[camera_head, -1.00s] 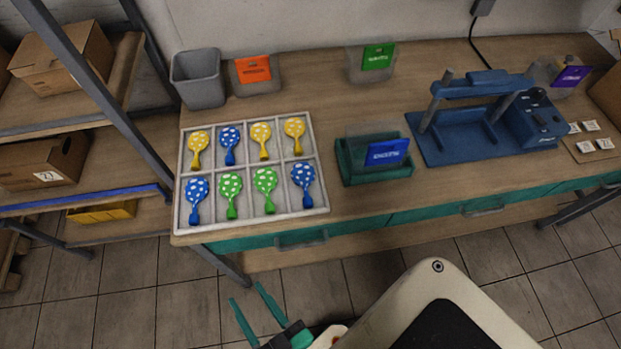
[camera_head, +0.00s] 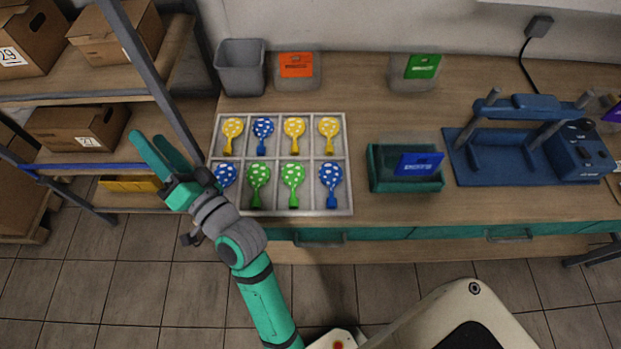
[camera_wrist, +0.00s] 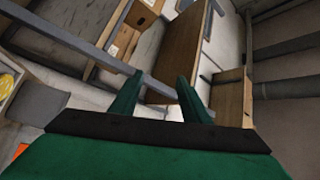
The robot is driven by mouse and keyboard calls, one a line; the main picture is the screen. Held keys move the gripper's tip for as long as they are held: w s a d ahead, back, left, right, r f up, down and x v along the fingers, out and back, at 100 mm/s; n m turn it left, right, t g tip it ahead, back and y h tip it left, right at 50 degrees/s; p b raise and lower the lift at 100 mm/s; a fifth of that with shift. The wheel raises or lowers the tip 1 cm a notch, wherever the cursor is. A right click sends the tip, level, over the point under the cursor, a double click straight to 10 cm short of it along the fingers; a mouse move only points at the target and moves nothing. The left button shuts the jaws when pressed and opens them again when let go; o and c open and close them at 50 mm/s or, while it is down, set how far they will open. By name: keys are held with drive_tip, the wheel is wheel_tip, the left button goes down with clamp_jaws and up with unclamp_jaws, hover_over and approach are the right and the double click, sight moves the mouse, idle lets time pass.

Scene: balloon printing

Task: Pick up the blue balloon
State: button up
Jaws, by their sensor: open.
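A white divided tray (camera_head: 283,213) on the table holds several polka-dot balloons, one per compartment. One blue balloon (camera_head: 263,133) lies in the back row, second from left. Another blue balloon (camera_head: 331,181) lies at the front right. A third blue balloon (camera_head: 226,174) at the front left is partly hidden by my gripper and wrist. My gripper (camera_head: 154,147) is open and empty, left of the tray and in front of the shelf in the head view. In the wrist view its fingers (camera_wrist: 157,98) point at shelving, with no blue balloon visible.
A metal shelf with cardboard boxes (camera_head: 78,128) stands at the left, close behind my gripper. A grey bin (camera_head: 240,68) stands behind the tray. A teal holder (camera_head: 378,177) with a blue card and a blue press (camera_head: 500,165) stand to the right.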

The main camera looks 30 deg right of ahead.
wheel_tip(320, 180, up, 7)
drive_tip(key=w+a+n+g+y, duration=0.1)
drive_tip(key=w+n+g+y, duration=0.15)
drive_tip(key=n+y, duration=0.2)
drive_tip(key=m+g+h, duration=0.2)
drive_tip(key=g+h, duration=0.8)
drive_tip(key=g, duration=0.8)
hover_over(332, 200)
wheel_tip(332, 200, down, 17)
drive_tip(key=shift+n, duration=0.25)
wheel_tip(332, 200, down, 10)
drive_tip(key=shift+a+f, duration=0.1)
drive_tip(key=c, duration=0.9)
